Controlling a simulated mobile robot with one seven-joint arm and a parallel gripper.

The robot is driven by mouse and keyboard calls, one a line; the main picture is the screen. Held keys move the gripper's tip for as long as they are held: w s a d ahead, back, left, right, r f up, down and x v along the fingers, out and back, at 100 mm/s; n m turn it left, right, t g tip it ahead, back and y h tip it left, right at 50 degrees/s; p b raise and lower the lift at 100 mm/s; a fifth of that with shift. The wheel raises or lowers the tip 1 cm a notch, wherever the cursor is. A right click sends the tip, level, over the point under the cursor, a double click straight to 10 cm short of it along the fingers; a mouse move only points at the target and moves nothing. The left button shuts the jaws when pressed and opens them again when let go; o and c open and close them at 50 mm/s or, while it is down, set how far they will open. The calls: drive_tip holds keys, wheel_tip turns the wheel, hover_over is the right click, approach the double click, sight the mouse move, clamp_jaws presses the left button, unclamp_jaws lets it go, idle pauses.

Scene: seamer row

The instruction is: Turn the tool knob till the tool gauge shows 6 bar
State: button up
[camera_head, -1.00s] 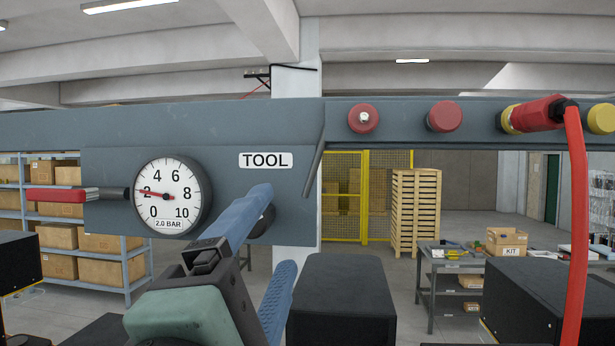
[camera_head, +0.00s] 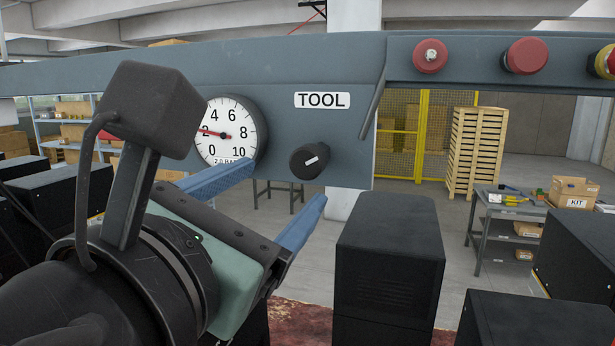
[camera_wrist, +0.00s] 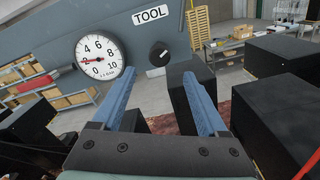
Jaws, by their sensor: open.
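The tool gauge (camera_head: 229,133) is a white round dial on the grey panel, partly hidden at its lower right by my gripper's finger. Its red needle points at about 2, and the readout below is partly covered. The black tool knob (camera_head: 310,160) with a white mark sits right of the gauge, below the TOOL label (camera_head: 322,100). The wrist view shows the gauge (camera_wrist: 100,56) and knob (camera_wrist: 159,53) beyond the fingers. My gripper (camera_head: 285,195) has its blue fingers apart with nothing between them. It is below and left of the knob, not touching it.
The grey panel (camera_head: 345,150) hangs from a long beam with red caps (camera_head: 430,56) along it. Black boxes (camera_head: 390,260) stand below and to the right. A yellow fence (camera_head: 430,120), pallets and a table with a KIT box (camera_head: 575,191) are farther back.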

sight(305, 164)
drive_tip(key=p+x, duration=0.1)
drive_tip(key=x, duration=0.8)
drive_tip(key=shift+w+d+r+p, duration=0.1)
drive_tip(key=shift+w+p, duration=0.1)
drive_tip(key=shift+p, duration=0.2)
drive_tip(key=shift+w, duration=0.45)
drive_tip(key=shift+d, duration=0.1)
clamp_jaws()
